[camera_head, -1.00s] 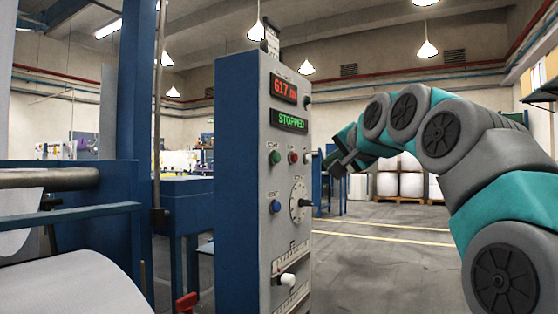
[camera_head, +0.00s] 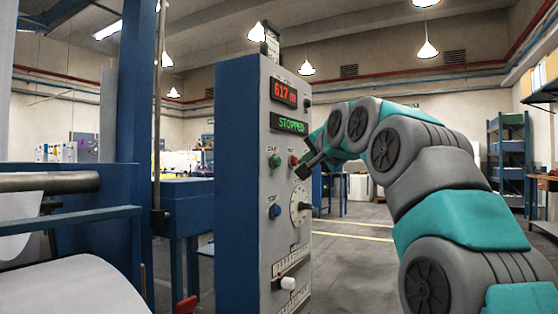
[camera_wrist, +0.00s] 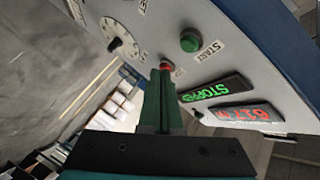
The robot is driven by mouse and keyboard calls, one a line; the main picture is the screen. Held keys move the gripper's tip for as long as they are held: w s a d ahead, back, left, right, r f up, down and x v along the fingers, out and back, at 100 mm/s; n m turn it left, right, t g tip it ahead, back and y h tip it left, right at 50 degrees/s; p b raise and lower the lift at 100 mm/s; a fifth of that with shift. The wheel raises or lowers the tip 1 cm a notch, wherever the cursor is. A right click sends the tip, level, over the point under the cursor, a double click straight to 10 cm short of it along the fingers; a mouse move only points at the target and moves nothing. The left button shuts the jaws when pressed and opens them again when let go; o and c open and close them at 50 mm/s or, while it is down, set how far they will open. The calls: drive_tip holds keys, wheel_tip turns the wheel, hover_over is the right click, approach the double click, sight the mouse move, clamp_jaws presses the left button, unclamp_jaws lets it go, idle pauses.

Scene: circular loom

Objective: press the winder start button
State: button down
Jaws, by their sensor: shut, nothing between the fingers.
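The control panel (camera_head: 288,210) is a grey-faced box with a blue side. Its green start button (camera_head: 275,160) sits on the left below the displays. It also shows in the wrist view (camera_wrist: 190,40), with the label START beside it. The red button (camera_head: 293,160) is to its right; in the wrist view it shows partly behind my fingertips (camera_wrist: 166,66). My gripper (camera_head: 302,173) is shut and empty, close to the panel face just right of the red button. In the wrist view its fingertips (camera_wrist: 160,72) overlap the red button; contact cannot be told.
The upper display (camera_head: 284,92) reads 617 in red, and the lower display (camera_head: 288,123) reads STOPPED in green. A dial (camera_head: 299,203), a blue button (camera_head: 275,211) and a white lever knob (camera_head: 287,283) are lower on the panel. Floor to the right is open.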

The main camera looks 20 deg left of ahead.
drive_tip(key=shift+w+a+p, duration=0.15)
drive_tip(key=shift+a+p, duration=0.5)
drive_tip(key=shift+a, duration=1.05)
drive_tip(key=shift+a+p, duration=0.65)
drive_tip(key=shift+a, duration=0.25)
idle(1.4)
drive_tip(key=shift+d, duration=0.2)
drive_tip(key=shift+d+b, duration=0.3)
drive_tip(key=shift+d, duration=0.4)
drive_tip(key=d+b, duration=0.1)
drive_tip(key=d, duration=0.4)
drive_tip(key=shift+s, duration=0.2)
idle(0.3)
idle(0.6)
